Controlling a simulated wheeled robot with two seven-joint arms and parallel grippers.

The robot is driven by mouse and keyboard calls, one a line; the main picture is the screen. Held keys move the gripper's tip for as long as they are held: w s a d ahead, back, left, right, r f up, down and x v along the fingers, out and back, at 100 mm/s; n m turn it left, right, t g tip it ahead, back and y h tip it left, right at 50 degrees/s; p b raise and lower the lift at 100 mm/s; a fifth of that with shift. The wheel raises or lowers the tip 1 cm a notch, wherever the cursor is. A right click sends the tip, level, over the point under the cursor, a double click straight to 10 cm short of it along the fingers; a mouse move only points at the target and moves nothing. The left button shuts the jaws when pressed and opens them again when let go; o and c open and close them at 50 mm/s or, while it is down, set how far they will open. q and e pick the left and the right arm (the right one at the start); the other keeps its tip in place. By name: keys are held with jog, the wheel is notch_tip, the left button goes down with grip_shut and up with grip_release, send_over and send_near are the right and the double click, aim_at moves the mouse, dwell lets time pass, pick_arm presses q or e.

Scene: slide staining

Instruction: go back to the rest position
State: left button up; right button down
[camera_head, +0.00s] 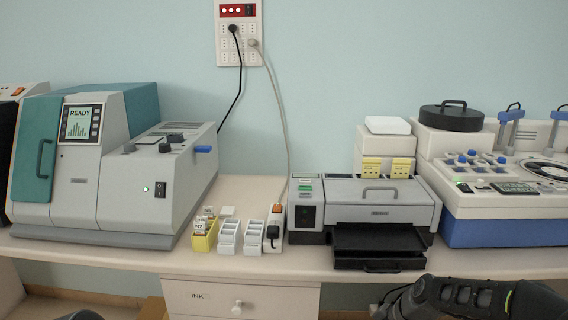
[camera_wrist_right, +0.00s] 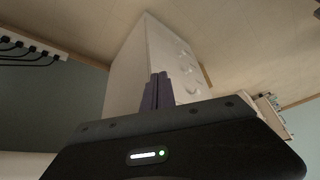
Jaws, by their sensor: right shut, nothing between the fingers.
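My right gripper (camera_wrist_right: 157,92) shows in the right wrist view with its two dark fingers together and nothing between them. A white drawer cabinet (camera_wrist_right: 150,55) is behind the fingers in that view. In the head view, part of my right arm is at the lower right, below the counter's front edge, and its gripper cannot be made out there. A small dark part shows at the bottom left edge of the head view, but my left gripper is not seen.
The counter (camera_head: 262,187) holds a grey and teal machine (camera_head: 130,205), a yellow slide rack (camera_head: 204,238), white racks (camera_head: 228,240), a power strip (camera_head: 275,222), a printer-like device (camera_head: 380,205) with a black tray (camera_head: 378,240) pulled out, and a blue-based machine (camera_head: 500,230). A drawer (camera_head: 262,300) labelled INK is below.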

jog(key=s+a+f+m+g, duration=0.1)
jog(key=s+a+f+m, duration=0.1)
jog(key=s+a+f, duration=0.3)
jog(key=s+a+f+m, duration=0.1)
jog(key=s+f+m, duration=0.15)
jog(key=f, duration=0.45)
jog(key=s+a+f+m, duration=0.2)
jog(key=s+f, duration=0.1)
jog(key=s, duration=0.4)
jog(key=s+a+f+m+g+p, duration=0.1)
jog(key=s+a+f+m, duration=0.1)
jog(key=s, duration=0.6)
jog(key=s+a+f+m, duration=0.2)
jog(key=s+a+f, duration=0.1)
jog(key=s+f, duration=0.2)
jog(key=shift+s+a+f+m+g+p, duration=0.35)
jog(key=shift+s+a+g, duration=0.05)
jog(key=shift+s, duration=0.85)
